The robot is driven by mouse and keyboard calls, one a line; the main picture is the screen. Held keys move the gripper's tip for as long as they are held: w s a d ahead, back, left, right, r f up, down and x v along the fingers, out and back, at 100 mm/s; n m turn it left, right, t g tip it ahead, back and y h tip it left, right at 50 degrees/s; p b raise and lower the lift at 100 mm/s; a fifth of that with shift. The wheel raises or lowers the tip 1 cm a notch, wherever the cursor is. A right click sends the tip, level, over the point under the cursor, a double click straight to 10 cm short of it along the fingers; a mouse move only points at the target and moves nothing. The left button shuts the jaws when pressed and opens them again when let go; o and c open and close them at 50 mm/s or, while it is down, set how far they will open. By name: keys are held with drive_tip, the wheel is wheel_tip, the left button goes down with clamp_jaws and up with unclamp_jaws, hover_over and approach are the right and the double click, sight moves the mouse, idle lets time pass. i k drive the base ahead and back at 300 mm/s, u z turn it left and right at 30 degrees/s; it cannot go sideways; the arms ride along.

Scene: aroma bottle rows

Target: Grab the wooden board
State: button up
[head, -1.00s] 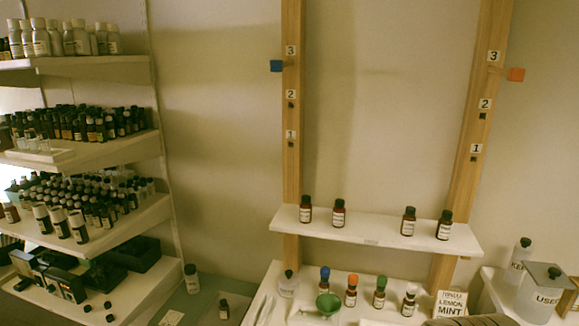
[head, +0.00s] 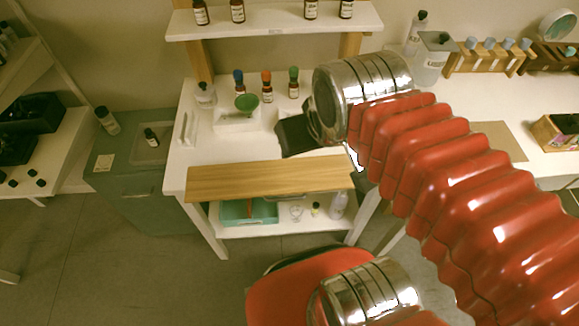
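The wooden board (head: 265,180) is a long, light brown plank in the head view. It lies along the front edge of the white table (head: 195,152), and its long side runs left to right. My gripper (head: 293,136) shows only as a dark shape at the end of my red-sleeved arm. It is above the table, behind the board in the picture and apart from it. Its fingers cannot be made out, so its opening does not show.
A green funnel (head: 247,102) and several small bottles stand at the table's back, below a white shelf (head: 275,24) with more bottles. A lower shelf holds a teal tray (head: 232,212). A grey-green cabinet (head: 150,190) stands left. Bare floor (head: 120,275) lies in front.

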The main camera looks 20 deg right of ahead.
sight(263, 179)
drive_tip(key=u, duration=0.55)
drive_tip(key=k, duration=1.3)
drive_tip(key=u, duration=0.4)
drive_tip(key=i, duration=0.65)
drive_tip(key=u, duration=0.3)
